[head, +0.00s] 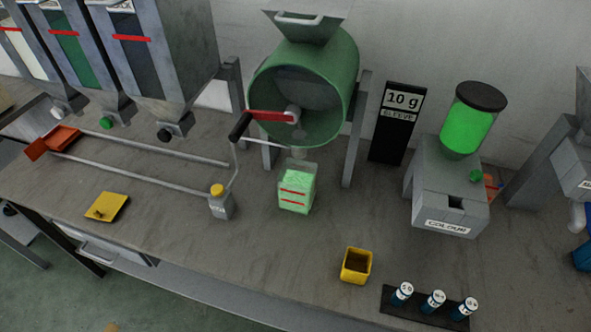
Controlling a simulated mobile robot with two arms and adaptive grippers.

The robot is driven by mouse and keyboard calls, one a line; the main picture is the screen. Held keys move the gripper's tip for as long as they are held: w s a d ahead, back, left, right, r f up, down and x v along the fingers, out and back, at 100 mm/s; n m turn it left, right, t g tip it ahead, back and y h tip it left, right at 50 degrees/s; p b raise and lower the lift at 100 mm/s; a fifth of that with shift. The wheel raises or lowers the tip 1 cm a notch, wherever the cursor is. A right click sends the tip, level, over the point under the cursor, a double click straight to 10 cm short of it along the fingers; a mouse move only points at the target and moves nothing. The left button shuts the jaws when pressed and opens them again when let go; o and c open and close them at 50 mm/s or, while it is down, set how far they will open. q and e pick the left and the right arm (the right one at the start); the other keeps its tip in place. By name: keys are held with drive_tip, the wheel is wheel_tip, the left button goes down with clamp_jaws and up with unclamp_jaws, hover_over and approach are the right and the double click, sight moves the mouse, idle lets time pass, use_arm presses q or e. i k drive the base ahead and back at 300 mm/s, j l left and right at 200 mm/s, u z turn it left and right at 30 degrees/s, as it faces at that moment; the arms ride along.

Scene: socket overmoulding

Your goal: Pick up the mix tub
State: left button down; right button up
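The mix tub (297,189) appears to be the clear, square-sided tub in the middle of the head view. It holds pale green material and has two red lines on its front. It stands upright on the bench (300,240), just in front of and below the green mixing drum (347,78). Neither of my grippers is in view.
A crank with a red arm (268,116) is on the drum's front. A small grey bottle with a yellow cap (220,203) stands left of the tub. A yellow cup (356,265), a vial rack (405,308) and the colour dispenser (446,188) are to the right.

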sight(297, 181)
drive_tip(key=j+z, duration=0.1)
drive_tip(key=j, duration=0.9)
drive_tip(key=k+j+z, duration=0.1)
drive_tip(key=j, duration=0.9)
